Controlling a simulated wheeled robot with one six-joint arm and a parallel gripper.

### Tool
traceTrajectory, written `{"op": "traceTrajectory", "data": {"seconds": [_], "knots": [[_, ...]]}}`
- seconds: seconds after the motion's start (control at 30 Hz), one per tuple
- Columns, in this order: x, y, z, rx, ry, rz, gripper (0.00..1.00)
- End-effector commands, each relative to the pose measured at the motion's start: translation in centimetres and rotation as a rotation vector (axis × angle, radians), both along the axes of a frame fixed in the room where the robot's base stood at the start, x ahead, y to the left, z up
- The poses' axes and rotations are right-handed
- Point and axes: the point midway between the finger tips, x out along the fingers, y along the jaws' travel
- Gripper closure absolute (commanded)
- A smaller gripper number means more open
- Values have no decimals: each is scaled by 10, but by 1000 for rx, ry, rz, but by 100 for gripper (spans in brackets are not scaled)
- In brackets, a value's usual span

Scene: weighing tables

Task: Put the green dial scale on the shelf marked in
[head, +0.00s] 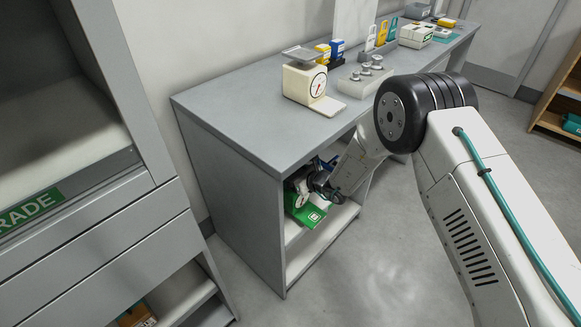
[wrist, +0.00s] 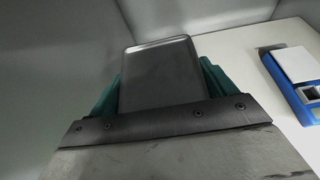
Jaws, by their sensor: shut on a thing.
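The green dial scale (head: 307,215) is inside the open compartment under the grey table, at its near end. Its grey pan (wrist: 160,75) fills the space between the teal fingers in the wrist view. My gripper (head: 318,184) reaches into the compartment and is shut on the scale; it also shows in the wrist view (wrist: 160,90). The fingers and the arm hide part of the scale in the head view. I cannot tell whether its base touches the shelf board (head: 318,243). No "in" mark is legible in either view.
A blue and white device (wrist: 293,75) stands on the pale shelf right of the scale in the wrist view. The tabletop (head: 235,105) above carries a cream dial scale (head: 304,82), a weight block (head: 364,78) and several devices. A grey cabinet (head: 95,225) stands at left.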

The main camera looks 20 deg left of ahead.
Motion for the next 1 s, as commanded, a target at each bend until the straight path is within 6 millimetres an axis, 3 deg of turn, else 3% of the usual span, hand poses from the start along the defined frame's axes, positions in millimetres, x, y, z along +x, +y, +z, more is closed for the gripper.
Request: {"op": "traceTrajectory", "data": {"seconds": [0.2, 0.4, 0.7, 1.0], "knots": [[47, 22, -3, 5, -4, 0, 88], [73, 33, -5, 4, -4, 1, 88], [84, 38, -6, 3, -3, -1, 88], [83, 38, -38, 3, -1, 0, 88]]}}
